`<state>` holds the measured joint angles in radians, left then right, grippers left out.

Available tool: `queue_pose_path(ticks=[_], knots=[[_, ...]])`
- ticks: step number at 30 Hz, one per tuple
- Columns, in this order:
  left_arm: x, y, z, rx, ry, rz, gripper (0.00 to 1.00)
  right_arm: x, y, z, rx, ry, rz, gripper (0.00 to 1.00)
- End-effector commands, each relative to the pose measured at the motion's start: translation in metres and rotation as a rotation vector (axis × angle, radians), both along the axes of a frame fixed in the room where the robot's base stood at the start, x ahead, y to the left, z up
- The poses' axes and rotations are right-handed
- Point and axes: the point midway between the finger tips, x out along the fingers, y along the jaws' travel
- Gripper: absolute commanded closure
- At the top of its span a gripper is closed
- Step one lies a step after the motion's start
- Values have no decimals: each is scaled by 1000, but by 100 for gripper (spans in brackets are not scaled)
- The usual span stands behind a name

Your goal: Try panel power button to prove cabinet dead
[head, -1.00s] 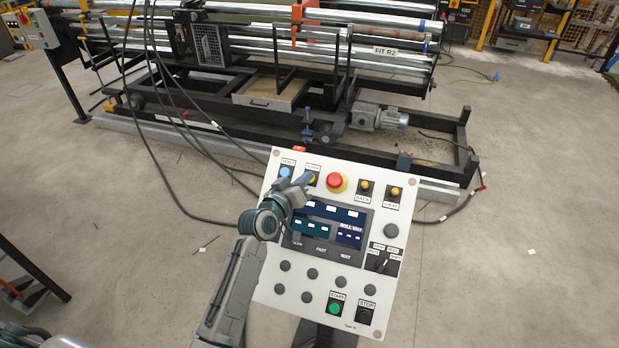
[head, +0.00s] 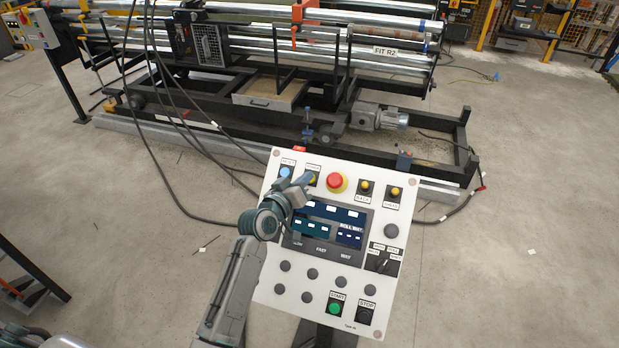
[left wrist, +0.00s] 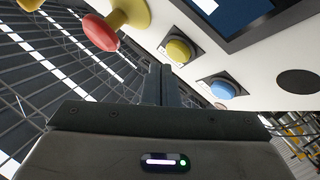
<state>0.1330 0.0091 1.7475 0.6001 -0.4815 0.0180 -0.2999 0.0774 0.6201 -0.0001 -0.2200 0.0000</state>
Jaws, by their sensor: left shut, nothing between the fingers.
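The white control panel (head: 355,275) stands tilted on a post. Its power button (head: 312,181) is yellow, in the top row under a small label, partly covered by my gripper; it also shows in the left wrist view (left wrist: 179,50). My left gripper (head: 303,181) is shut and empty, its fingertips close to this button. In the left wrist view the fingertips (left wrist: 161,70) sit just below and left of the yellow button; I cannot tell whether they touch it. The panel screen (head: 350,214) shows dark blue fields with white tiles. My right gripper is out of view.
A blue button (head: 285,172) is left of the power button and a red emergency stop (head: 335,181) right of it. A green start button (head: 335,308) is low on the panel. A machine frame (head: 250,125) with metal rolls stands behind; cables (head: 180,200) lie on the floor.

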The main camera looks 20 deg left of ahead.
Motion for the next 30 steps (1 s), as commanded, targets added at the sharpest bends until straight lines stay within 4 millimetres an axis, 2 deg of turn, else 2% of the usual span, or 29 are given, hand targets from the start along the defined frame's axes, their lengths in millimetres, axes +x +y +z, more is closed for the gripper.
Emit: queue_pose_path(ticks=[30], knots=[[6, 0, -7, 0, 0, 0, 100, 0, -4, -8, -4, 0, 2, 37]])
